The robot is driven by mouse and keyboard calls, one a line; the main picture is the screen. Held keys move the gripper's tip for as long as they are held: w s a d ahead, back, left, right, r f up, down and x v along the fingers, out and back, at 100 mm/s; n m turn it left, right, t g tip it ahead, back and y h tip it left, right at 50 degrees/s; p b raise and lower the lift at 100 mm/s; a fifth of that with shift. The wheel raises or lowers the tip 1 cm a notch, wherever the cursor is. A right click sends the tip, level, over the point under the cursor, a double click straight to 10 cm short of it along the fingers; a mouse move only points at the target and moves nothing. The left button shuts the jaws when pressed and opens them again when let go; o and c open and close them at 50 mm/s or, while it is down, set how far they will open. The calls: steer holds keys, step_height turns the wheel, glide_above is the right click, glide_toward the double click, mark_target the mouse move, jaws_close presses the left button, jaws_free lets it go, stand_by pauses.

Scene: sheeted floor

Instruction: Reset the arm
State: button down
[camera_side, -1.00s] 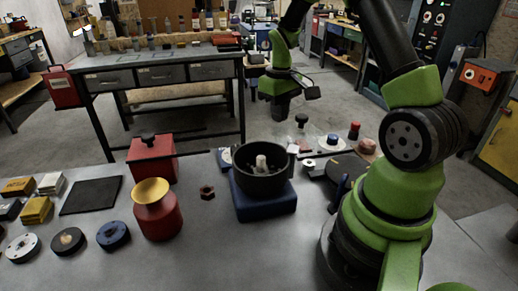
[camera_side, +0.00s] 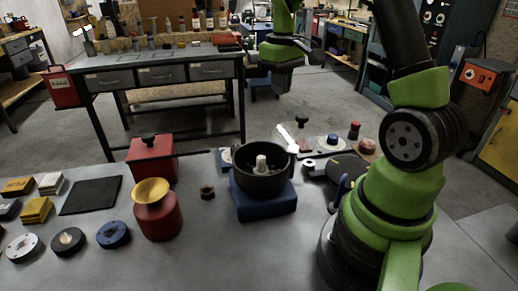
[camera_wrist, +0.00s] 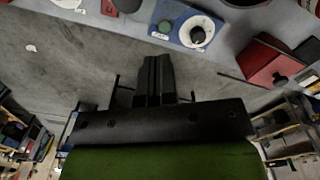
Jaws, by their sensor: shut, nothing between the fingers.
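My gripper (camera_side: 282,78) is raised in the side view, above and behind the far edge of the grey work table (camera_side: 120,270), clear of everything on it. In the wrist view its two black fingers (camera_wrist: 155,62) lie together, shut with nothing between them. The wrist view shows bare floor around the fingers and the table edge beyond them. Fine detail of the fingertips is too small to see in the side view.
A black pot (camera_side: 262,182) with a pale piece inside stands on a blue block (camera_side: 266,205). Left of it are a red box (camera_side: 152,158), a red can with a yellow funnel top (camera_side: 158,215) and a brown nut (camera_side: 207,192). A drawer bench (camera_side: 160,73) stands behind.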

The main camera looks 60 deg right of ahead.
steer(key=s+a+r+t, duration=0.2)
steer(key=s+a+r, duration=0.1)
steer(key=a, duration=0.3)
steer(key=s+a+r+t+y, duration=0.1)
steer(key=s+a+r+t, duration=0.1)
steer(key=s+a+r, duration=0.2)
steer(key=s+a+r+m+t+y, duration=0.1)
steer(key=s+a+r+t, duration=0.2)
steer(key=s+a, duration=0.3)
steer(key=a+r, duration=0.1)
steer(key=a, duration=0.3)
